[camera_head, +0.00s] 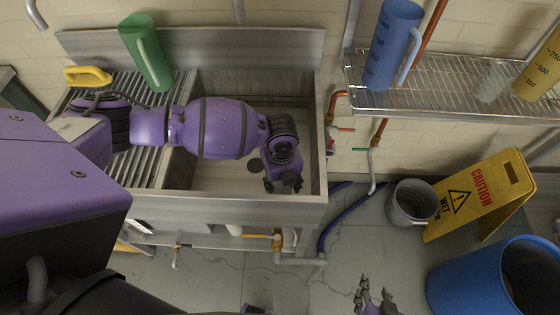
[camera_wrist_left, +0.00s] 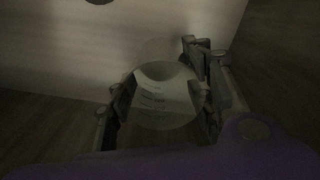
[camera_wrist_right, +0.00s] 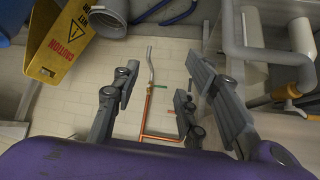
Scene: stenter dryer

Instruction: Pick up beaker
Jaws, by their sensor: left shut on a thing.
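A clear beaker (camera_wrist_left: 165,98) with printed marks is between the fingers of my left gripper in the left wrist view. My left gripper (camera_head: 283,184) is shut on it, reaching down inside the sink basin (camera_head: 225,178). In the head view I cannot make out the beaker, as the gripper and wrist cover it. My right gripper (camera_head: 375,298) is at the bottom of the head view, over the floor. In the right wrist view the right gripper (camera_wrist_right: 160,95) is open and empty.
A green jug (camera_head: 147,55) and a yellow-handled item (camera_head: 88,76) are on the drainboard. A wire shelf (camera_head: 445,97) at right holds a blue jug (camera_head: 393,45), a clear container (camera_head: 490,84) and a yellow jug (camera_head: 541,70). A caution sign (camera_head: 480,195), grey bucket (camera_head: 412,203) and blue barrel (camera_head: 470,285) stand on the floor.

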